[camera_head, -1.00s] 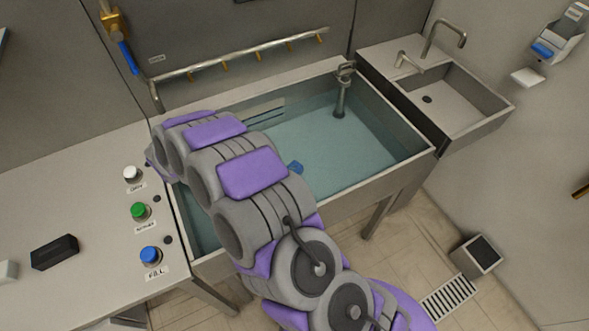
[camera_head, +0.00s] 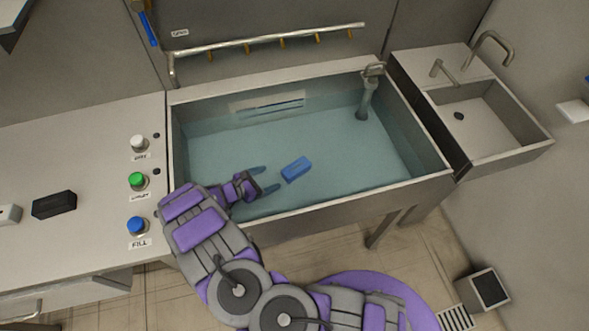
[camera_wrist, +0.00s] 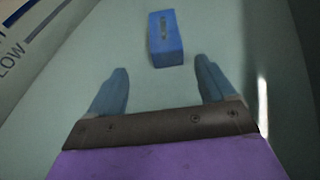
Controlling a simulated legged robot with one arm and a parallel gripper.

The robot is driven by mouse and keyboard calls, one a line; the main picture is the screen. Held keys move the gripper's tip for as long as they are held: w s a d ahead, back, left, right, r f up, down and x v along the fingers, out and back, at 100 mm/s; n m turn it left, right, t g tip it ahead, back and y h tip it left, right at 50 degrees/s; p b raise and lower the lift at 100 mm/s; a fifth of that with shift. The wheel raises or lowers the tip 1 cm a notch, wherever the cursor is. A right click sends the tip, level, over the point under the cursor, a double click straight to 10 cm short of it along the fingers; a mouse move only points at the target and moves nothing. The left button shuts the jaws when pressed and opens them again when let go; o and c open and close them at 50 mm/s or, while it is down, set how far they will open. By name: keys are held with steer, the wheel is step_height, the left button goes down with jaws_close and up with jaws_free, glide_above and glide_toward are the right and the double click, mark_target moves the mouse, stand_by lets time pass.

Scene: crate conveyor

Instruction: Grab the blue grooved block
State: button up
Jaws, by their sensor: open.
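The blue grooved block (camera_head: 296,169) lies in the water-filled basin (camera_head: 410,188), near the middle. In the wrist view the block (camera_wrist: 165,40) is ahead of the fingertips, between their lines and slightly right of centre, with a dark groove on its top. My gripper (camera_head: 263,178) reaches into the basin from the front left, with its fingers spread toward the block. In the wrist view my gripper (camera_wrist: 160,78) is open and empty, and its fingers do not touch the block.
The basin has raised metal walls and a standing pipe (camera_head: 366,97) at its back right. A counter at left carries white, green and blue (camera_head: 137,226) buttons and a black block (camera_head: 54,204). A small sink (camera_head: 490,125) stands at right. Water around the block looks clear of other objects.

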mark_target(286, 174)
steer(key=x, duration=0.4)
steer(key=s+d+x, duration=0.1)
steer(key=x, duration=0.1)
steer(key=shift+w+d+r+b, duration=0.25)
steer(key=shift+b, duration=0.05)
steer(key=shift+w+d+f, duration=0.1)
steer(key=shift+w+f, duration=0.2)
steer(key=shift+f, duration=0.05)
steer(key=shift+w+d+f+b, duration=0.55)
steer(key=shift+w+d+f, duration=0.25)
steer(key=shift+w+f, duration=0.1)
steer(key=shift+w+d, duration=0.2)
steer(key=shift+d, duration=0.55)
steer(key=shift+c, duration=1.2)
steer(key=shift+a, duration=0.45)
steer(key=c, duration=0.5)
steer(key=shift+d, duration=0.3)
steer(key=c, duration=0.7)
